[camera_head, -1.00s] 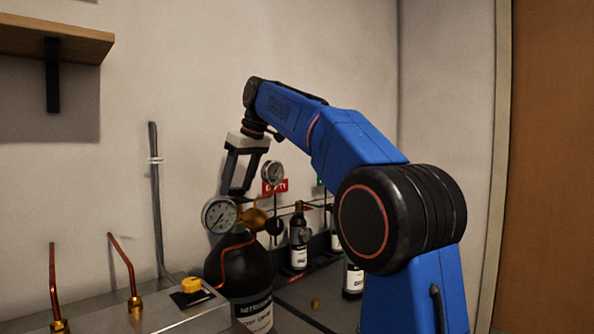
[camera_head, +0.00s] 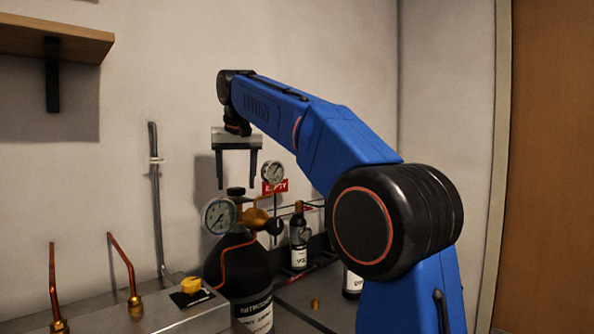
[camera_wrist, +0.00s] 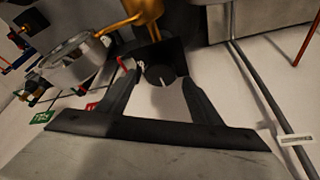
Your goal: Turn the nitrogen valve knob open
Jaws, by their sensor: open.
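The dark valve knob (camera_head: 236,191) is at the top of the cylinder. In the wrist view the round black knob (camera_wrist: 160,75) bears a white mark and appears between the fingertips. My gripper (camera_head: 236,182) points down with its fingers apart, just above the knob. It is open and empty; I cannot tell whether a finger touches the knob. It also shows in the wrist view (camera_wrist: 160,88).
A large gauge (camera_head: 219,215) sits left of the regulator and a smaller gauge (camera_head: 272,174) stands behind. A red tag (camera_head: 275,187) and small bottles (camera_head: 299,242) are to the right. Copper tubes (camera_head: 124,266) and a yellow knob (camera_head: 191,285) are on the front-left bench.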

